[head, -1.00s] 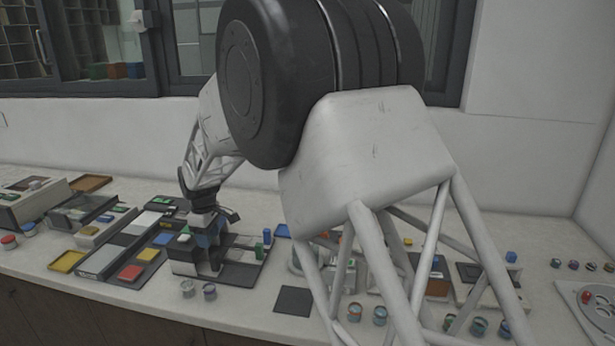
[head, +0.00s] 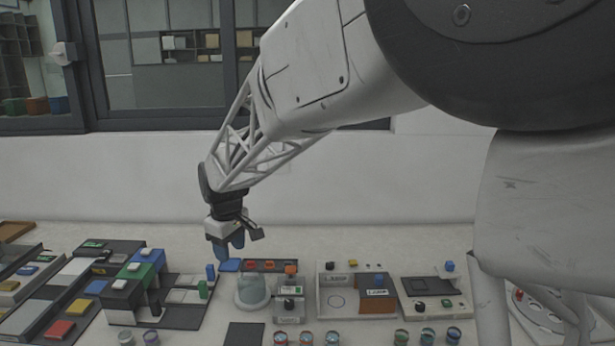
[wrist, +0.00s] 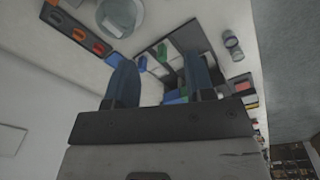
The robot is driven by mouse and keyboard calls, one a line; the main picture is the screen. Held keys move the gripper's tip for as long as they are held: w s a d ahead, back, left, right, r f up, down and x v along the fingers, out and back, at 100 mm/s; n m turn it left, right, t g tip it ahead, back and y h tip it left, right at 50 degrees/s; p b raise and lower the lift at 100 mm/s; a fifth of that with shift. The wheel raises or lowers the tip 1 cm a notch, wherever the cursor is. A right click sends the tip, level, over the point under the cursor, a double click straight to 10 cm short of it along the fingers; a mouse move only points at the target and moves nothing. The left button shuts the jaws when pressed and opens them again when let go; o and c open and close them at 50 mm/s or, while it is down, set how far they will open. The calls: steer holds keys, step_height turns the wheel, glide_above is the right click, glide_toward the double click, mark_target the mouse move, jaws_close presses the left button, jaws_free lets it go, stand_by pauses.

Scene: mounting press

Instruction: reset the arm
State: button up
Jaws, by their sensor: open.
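My gripper (head: 228,248) hangs from my arm over the back of the bench, left of the middle in the head view. Its blue fingers point down. In the wrist view the two blue fingers (wrist: 160,88) stand apart with nothing held between them. The gripper is above the bench top, near a small blue block and a green block (head: 203,289) on a dark tray. The mounting press is not clearly identifiable among the devices.
A black station with blue and green tops (head: 134,285) stands left of the gripper. A rounded grey device (head: 252,291) is to the right, then a grey box with a brown panel (head: 375,285). Several small cups line the front. The wall is behind.

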steer(key=s+d+r+m, duration=0.2)
steer(key=s+d, duration=0.2)
steer(key=d, duration=0.4)
steer(key=s+d+r+m+t, duration=0.1)
steer(key=s+d+r+m, duration=0.1)
steer(key=s+d, duration=0.4)
steer(key=s+d+r+m, duration=0.2)
steer(key=s+d, duration=0.1)
steer(key=d, duration=0.6)
steer(key=s+d+f+m, duration=0.2)
steer(key=s+d+m, duration=0.1)
steer(key=s+d, duration=0.4)
steer(key=s+d+f+m+t, duration=0.1)
steer(key=s+d+f+m, duration=0.1)
steer(key=s+d, duration=0.5)
steer(key=shift+s+m, duration=0.9)
steer(key=shift+s, duration=2.1)
steer(key=shift+h, duration=0.3)
